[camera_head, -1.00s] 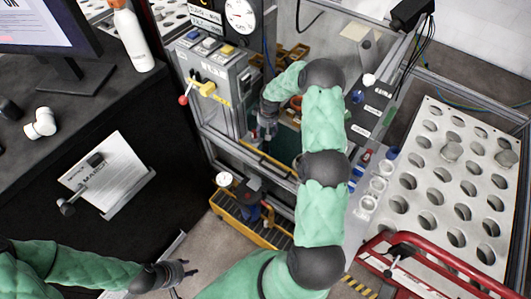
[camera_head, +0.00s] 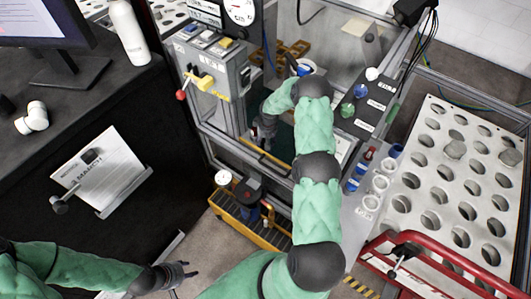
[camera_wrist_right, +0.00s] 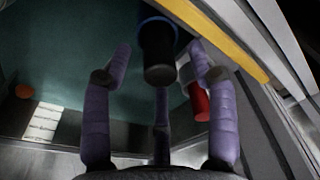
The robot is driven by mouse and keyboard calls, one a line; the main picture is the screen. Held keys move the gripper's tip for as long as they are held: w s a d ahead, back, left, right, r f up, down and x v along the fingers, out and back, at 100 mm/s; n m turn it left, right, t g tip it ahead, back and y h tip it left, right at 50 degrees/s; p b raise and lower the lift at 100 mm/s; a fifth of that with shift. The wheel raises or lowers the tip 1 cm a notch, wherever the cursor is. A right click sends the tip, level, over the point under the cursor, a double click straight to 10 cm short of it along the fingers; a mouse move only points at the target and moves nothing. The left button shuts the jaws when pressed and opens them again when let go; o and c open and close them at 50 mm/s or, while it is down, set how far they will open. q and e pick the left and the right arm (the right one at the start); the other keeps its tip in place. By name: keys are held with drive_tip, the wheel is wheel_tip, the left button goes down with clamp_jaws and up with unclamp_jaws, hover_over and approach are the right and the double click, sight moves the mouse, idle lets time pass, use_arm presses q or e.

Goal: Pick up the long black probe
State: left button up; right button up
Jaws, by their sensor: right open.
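In the right wrist view a black cylinder (camera_wrist_right: 158,52), possibly an end of the long black probe, shows end-on with a blue rim behind it. My right gripper (camera_wrist_right: 160,75) is open, its purple fingers spread on both sides of the cylinder and a third below. I cannot tell whether any finger touches it. In the head view my right gripper (camera_head: 265,132) is inside the framed enclosure, mostly hidden by its own arm, and I cannot make out the probe beside it. My left gripper (camera_head: 182,273) is open and empty, low at the left, away from the enclosure.
A red cylinder (camera_wrist_right: 200,102) is close to the right-hand finger. A yellow bar (camera_wrist_right: 224,38) borders the enclosure's green floor (camera_wrist_right: 75,50). A perforated plate (camera_head: 455,190) and a red rail (camera_head: 440,262) are at the right.

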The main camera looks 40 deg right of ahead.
drive_tip(key=c, duration=1.1)
drive_tip(key=shift+c, duration=0.2)
drive_tip(key=shift+r, duration=0.1)
